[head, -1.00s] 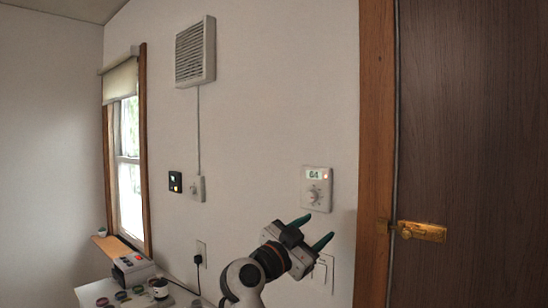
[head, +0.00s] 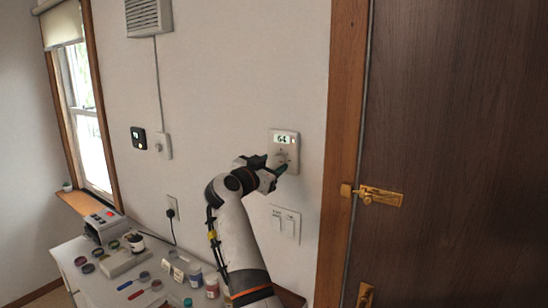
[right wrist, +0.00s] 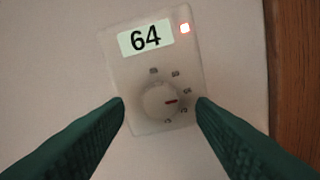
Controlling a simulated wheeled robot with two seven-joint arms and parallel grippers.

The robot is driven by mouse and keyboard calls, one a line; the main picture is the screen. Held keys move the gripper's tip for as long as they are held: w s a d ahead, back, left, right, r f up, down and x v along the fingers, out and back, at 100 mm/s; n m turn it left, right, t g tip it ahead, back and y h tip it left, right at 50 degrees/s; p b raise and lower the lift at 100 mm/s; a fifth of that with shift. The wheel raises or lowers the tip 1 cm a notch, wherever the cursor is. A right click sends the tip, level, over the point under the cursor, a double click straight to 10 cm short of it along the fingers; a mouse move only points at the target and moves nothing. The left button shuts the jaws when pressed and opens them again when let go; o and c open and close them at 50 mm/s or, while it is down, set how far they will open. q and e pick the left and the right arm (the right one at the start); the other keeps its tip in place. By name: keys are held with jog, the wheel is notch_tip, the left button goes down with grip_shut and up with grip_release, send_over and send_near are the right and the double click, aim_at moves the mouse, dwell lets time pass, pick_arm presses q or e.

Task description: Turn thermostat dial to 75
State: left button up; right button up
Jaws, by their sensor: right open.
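The white thermostat (head: 284,143) is on the wall left of the door frame. My right gripper (head: 274,164) is at the lower part of the thermostat. In the right wrist view its dark green fingers (right wrist: 161,106) are open, one on each side of the dial, with gaps between. The head view partly hides the dial behind the gripper. My left gripper is not in view.
Light switches (head: 285,223) are on the wall below the thermostat. The wooden door frame (head: 335,150) and door with brass latch (head: 380,195) are to the right. A table (head: 75,277) with jars and small items stands lower left.

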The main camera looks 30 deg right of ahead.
jog(key=shift+x, duration=0.95)
jog(key=shift+c, duration=0.2)
jog(key=c, duration=0.9)
jog(key=shift+c, duration=0.2)
